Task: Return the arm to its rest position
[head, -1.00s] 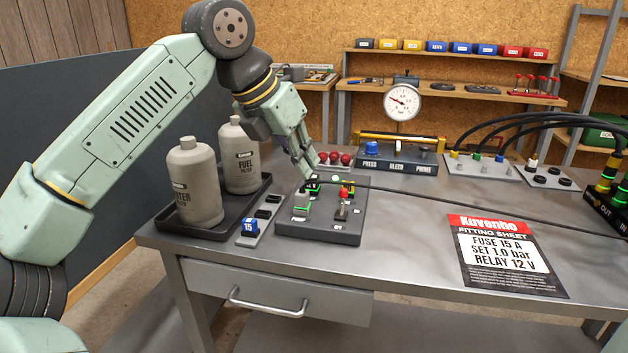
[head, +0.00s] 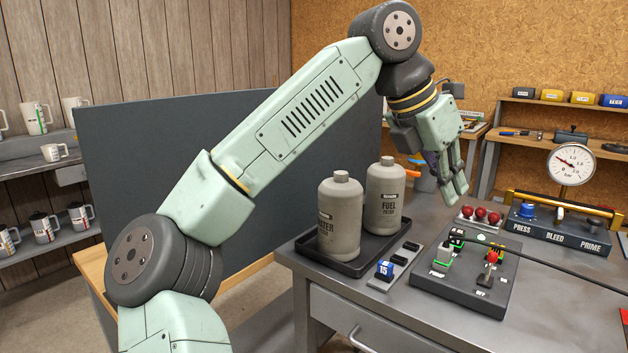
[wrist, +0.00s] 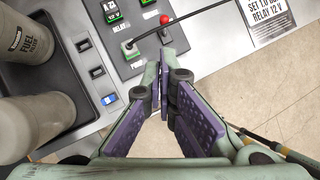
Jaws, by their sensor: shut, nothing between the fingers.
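My gripper (head: 459,196) is shut and empty. In the head view it hangs from my raised arm above the bench, behind and above the dark fuse and relay panel (head: 455,295). In the wrist view the fingertips (wrist: 163,70) meet, apart from the panel (wrist: 125,65) beyond them. The panel carries a red-knobbed lever (head: 491,258), green-lit parts and a black cable.
Two grey filter bottles, water (head: 339,215) and fuel (head: 385,198), stand in a black tray (head: 352,268) left of the panel. A small holder with a blue 15 fuse (head: 385,268) lies between. The gauge (head: 571,163) stands at the right.

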